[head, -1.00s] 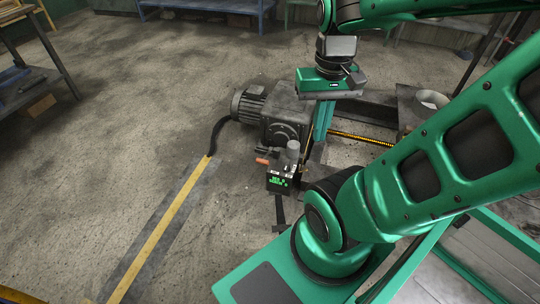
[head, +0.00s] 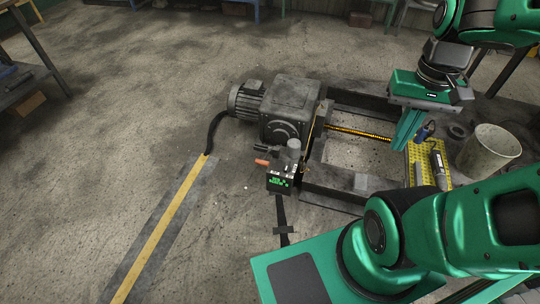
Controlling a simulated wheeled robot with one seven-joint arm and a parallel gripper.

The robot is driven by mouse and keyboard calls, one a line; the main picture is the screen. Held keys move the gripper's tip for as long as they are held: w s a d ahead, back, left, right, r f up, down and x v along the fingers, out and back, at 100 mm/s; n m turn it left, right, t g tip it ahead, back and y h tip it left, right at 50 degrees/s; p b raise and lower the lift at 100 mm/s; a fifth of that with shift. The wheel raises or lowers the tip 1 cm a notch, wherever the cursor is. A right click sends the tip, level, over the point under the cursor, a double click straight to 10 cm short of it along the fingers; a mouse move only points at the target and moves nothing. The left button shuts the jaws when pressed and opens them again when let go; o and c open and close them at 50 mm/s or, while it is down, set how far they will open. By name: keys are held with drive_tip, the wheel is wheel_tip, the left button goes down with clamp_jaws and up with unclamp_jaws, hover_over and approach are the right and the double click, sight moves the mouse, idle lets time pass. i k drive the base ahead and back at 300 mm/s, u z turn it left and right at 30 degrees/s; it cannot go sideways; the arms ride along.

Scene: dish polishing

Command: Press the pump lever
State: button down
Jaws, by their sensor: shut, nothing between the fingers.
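The pump (head: 281,185) is a small dark block with green lettering on its front, standing on the floor beside the grey machine. Its lever (head: 262,162), with an orange grip, sticks out to the left at the top. A grey cylinder (head: 294,147) rises from the block. My gripper (head: 404,142) points down well to the right of the pump, over the left edge of a yellow perforated tray (head: 442,186). Its green fingers look closed together and hold nothing. The gripper is apart from the lever.
A grey gearbox (head: 290,108) and motor (head: 247,98) stand behind the pump, joined to a dark metal frame (head: 335,194). A bucket (head: 490,150) stands at the right. The floor left of the pump is mostly clear.

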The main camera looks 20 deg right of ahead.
sight(262, 162)
drive_tip(key=z, duration=0.05)
drive_tip(key=i, duration=1)
drive_tip(key=u, duration=0.05)
